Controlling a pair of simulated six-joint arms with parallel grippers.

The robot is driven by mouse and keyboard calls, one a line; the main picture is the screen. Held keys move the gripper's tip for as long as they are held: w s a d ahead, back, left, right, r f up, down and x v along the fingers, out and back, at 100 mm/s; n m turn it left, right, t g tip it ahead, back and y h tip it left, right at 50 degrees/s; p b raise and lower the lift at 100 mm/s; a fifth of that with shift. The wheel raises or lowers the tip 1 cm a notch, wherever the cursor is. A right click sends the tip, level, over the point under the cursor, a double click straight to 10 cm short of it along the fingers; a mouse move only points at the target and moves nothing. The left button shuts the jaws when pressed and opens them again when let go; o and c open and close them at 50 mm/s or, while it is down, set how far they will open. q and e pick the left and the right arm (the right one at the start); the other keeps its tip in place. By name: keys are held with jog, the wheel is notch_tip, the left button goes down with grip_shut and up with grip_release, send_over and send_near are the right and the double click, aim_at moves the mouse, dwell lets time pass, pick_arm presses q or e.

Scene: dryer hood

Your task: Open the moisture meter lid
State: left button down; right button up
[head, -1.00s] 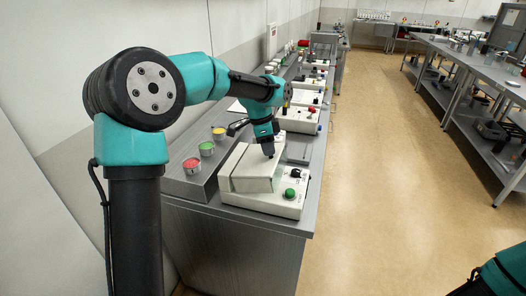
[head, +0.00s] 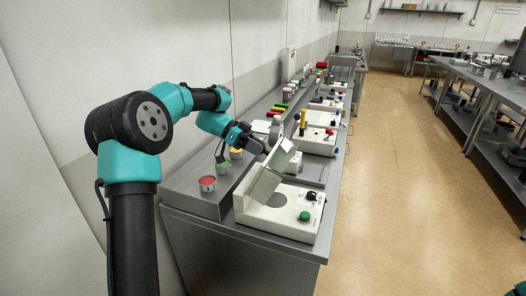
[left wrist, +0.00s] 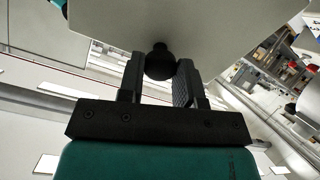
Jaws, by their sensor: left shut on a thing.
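The moisture meter (head: 283,218) is a white box at the near end of the grey bench, with a green knob (head: 305,216) and a black knob (head: 311,196) on its top. Its lid (head: 264,184) stands tilted up, showing the opening beneath. In the left wrist view the lid (left wrist: 190,25) fills the top, with a round black lid knob (left wrist: 160,62) between the fingers. My left gripper (left wrist: 158,72) is shut on this knob; in the head view it is at the raised lid's upper part (head: 262,146).
Red, green and yellow round buttons (head: 207,183) sit on a grey ledge left of the meter. More white instruments (head: 318,140) line the bench behind it. The floor aisle (head: 390,190) to the right is clear.

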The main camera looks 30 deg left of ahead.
pick_arm(q)
jog(key=shift+s+a+f, duration=0.1)
jog(key=shift+a+f, duration=0.05)
jog(key=shift+a, duration=0.7)
jog(key=shift+s+a+f, duration=0.15)
jog(key=shift+a+f, duration=0.05)
jog(key=shift+a, duration=0.6)
jog(key=shift+s+a+f, duration=0.1)
jog(key=shift+a+f, duration=0.05)
jog(key=shift+a, duration=0.7)
jog(key=shift+f, duration=0.1)
jog(key=c, duration=1.2)
grip_release()
jog(key=o, duration=0.4)
jog(key=shift+r, duration=0.25)
